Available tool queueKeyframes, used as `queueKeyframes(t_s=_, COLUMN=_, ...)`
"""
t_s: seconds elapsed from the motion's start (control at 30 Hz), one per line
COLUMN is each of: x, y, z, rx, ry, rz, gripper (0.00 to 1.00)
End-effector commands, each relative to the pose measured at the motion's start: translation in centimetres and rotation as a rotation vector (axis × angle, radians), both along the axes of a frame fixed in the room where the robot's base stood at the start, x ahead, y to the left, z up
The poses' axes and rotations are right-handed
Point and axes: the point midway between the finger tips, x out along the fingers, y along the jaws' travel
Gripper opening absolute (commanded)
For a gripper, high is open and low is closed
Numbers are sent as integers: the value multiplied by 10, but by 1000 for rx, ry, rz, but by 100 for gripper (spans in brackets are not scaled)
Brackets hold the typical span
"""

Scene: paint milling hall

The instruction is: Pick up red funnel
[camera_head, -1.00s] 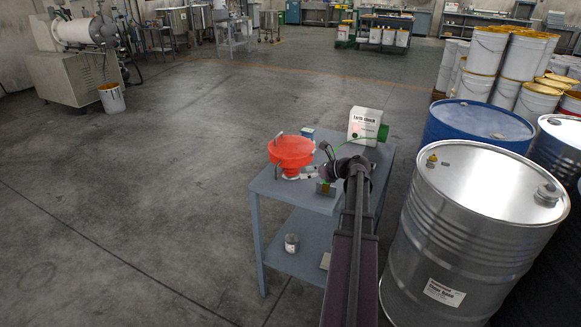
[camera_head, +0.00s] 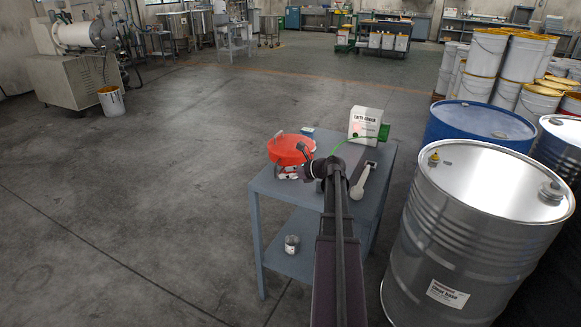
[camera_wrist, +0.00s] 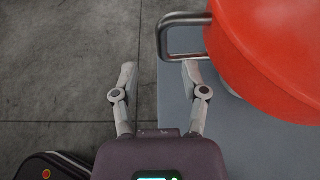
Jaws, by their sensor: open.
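The red funnel (camera_head: 290,150) sits at the far left corner of the blue-grey table (camera_head: 285,194). In the wrist view the funnel (camera_wrist: 270,45) fills the upper right, with its grey loop handle (camera_wrist: 163,38) sticking out to the left. My gripper (camera_wrist: 158,72) is open and empty, its fingers spread. The right fingertip is just below the handle in the picture; the left one shows over the floor. I cannot tell whether the right finger touches the funnel.
A white labelled box (camera_head: 364,123) with a green part (camera_head: 384,132) stands at the table's back. A pale scoop-like tool (camera_head: 362,182) lies on the right. A small jar (camera_head: 291,244) is on the lower shelf. A steel drum (camera_head: 450,230) stands close right.

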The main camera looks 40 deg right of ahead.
Motion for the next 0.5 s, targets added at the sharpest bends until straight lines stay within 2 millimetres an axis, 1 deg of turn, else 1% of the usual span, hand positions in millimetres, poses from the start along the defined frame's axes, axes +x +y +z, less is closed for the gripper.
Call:
queueKeyframes(t_s=0.3, x=2, y=0, z=-1, rx=0, ry=0, rz=0, gripper=57)
queueKeyframes(t_s=0.5, x=16, y=4, z=-7, rx=-1, ry=0, rz=0, gripper=57)
